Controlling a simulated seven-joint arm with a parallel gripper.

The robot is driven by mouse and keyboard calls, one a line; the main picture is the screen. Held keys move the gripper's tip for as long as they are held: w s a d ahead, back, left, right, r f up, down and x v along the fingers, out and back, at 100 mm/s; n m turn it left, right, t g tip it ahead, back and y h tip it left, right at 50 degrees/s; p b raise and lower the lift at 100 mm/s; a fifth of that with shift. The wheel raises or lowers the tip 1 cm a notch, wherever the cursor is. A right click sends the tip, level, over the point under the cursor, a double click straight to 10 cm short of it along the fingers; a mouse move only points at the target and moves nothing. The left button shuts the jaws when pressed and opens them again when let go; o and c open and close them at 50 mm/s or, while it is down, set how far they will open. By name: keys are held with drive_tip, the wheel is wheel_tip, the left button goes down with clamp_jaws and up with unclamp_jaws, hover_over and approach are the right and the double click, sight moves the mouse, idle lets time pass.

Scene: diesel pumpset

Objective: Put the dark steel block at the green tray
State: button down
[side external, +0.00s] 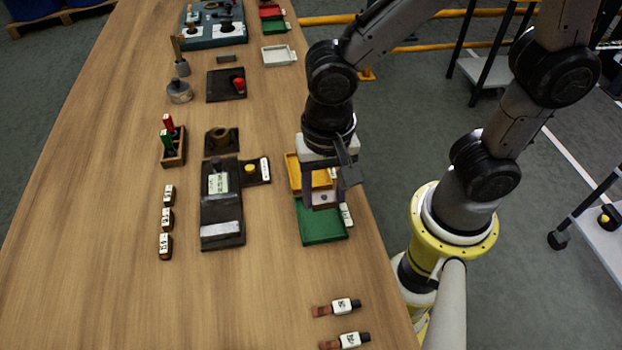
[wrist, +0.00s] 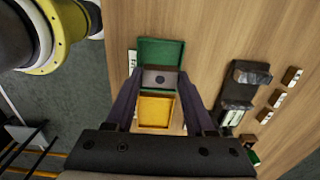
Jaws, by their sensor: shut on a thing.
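My gripper (side external: 325,193) is shut on the dark steel block (wrist: 160,80), a small dark block with a round spot on its face. In the wrist view the block sits between my two fingertips. In the side view the block (side external: 321,198) shows below my gripper, over the far edge of the green tray. The green tray (side external: 321,231) lies on the table near its right edge; it also shows in the wrist view (wrist: 160,44), partly hidden by the block. The block appears raised above the tray, but the exact gap cannot be told.
A yellow tray (side external: 293,172) adjoins the green one, partly under my gripper. A white-labelled piece (side external: 346,214) lies beside the green tray. A dark machine unit (side external: 221,205) stands to the left. Two labelled brown pieces (side external: 337,308) lie nearer the front. The table's left side is clear.

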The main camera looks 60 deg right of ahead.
sight(322, 229)
idle(0.3)
drive_tip(key=shift+f, duration=3.65)
drive_tip(key=shift+f, duration=0.35)
drive_tip(key=shift+c, duration=0.9)
unclamp_jaws()
drive_tip(key=shift+r, duration=3.55)
